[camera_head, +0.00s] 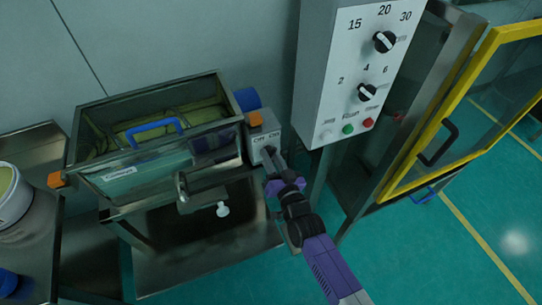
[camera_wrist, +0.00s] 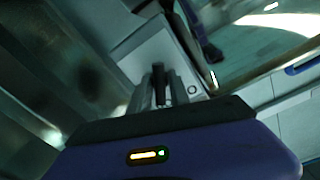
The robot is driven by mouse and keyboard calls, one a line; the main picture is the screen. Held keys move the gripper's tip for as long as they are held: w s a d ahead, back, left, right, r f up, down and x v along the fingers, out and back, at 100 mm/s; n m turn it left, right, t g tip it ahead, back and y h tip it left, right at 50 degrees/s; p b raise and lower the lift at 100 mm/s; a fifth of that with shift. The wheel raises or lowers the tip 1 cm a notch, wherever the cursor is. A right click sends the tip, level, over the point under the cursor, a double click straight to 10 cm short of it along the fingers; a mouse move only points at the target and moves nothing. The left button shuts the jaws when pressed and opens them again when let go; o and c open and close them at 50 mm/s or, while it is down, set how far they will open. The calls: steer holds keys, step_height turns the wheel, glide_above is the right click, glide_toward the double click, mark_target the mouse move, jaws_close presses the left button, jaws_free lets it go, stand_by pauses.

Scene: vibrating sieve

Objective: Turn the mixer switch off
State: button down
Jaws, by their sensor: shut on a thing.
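The mixer switch is a small dark lever on a light grey box (camera_head: 265,139) with off and on lettering, at the right end of the steel mixer (camera_head: 215,178). In the wrist view the dark switch lever (camera_wrist: 157,72) stands between my fingertips, in front of the pale box face (camera_wrist: 148,45). My gripper (camera_head: 271,160) reaches this box from the lower right. It is shut on the lever, as the wrist view (camera_wrist: 160,88) shows at close range. The fingers hide most of the switch in the head view, and I cannot tell which way it is turned.
A control panel (camera_head: 345,105) with two dials and several coloured buttons stands close to the right of my arm. A yellow-framed door (camera_head: 404,165) stands open farther right. A blue handle (camera_head: 152,127) is on the mixer lid. A white bucket (camera_head: 12,200) is at left.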

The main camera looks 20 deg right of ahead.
steer(key=n, duration=0.5)
steer(key=shift+n, duration=0.4)
steer(key=n, duration=0.6)
steer(key=shift+f, duration=0.1)
stand_by(0.3)
steer(key=c, duration=1.2)
jaws_free()
steer(key=shift+s, duration=0.1)
